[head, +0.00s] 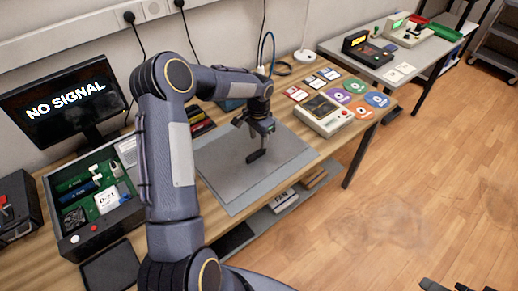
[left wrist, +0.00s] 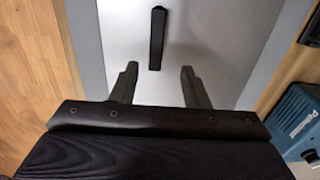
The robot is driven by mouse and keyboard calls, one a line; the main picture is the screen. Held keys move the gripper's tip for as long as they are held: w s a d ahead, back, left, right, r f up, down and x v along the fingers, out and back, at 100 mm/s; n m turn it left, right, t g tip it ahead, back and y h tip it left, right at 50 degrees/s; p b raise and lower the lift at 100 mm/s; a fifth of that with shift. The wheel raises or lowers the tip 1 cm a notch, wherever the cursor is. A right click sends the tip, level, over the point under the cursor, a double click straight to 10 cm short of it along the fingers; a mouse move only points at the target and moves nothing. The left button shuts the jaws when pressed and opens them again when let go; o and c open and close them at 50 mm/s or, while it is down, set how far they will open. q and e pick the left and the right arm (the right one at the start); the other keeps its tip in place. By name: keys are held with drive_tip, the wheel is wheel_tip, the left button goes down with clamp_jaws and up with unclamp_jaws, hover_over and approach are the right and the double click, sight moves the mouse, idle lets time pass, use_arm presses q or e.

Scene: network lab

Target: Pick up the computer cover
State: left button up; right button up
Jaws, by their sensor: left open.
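A flat light-grey panel (head: 222,158), which looks like the computer cover, lies on the wooden table. A black bar (head: 257,156), like a handle, sits on it. In the left wrist view the bar (left wrist: 157,40) lies ahead of my fingertips, roughly in line with the gap between them, on the pale panel (left wrist: 205,45). My left gripper (head: 264,127) is open and empty above the panel, apart from the bar; its two fingers (left wrist: 160,72) show in the left wrist view. Dark parts at the bottom right of the head view may be my right gripper (head: 455,286), mostly cut off.
An open computer case (head: 72,240) with a green board stands at left by a monitor (head: 65,103). A beige device (head: 325,114) and several discs lie right of the panel. A blue box (left wrist: 300,120) shows in the left wrist view. The floor at right is clear.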

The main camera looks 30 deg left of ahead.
sight(258, 152)
use_arm(q)
drive_tip(key=f, duration=0.2)
drive_tip(key=f+p, duration=0.1)
drive_tip(key=f, duration=0.1)
drive_tip(key=s+f+p, duration=0.1)
drive_tip(key=f, duration=0.1)
drive_tip(key=shift+d+f, duration=0.1)
drive_tip(key=shift+f, duration=0.2)
clamp_jaws()
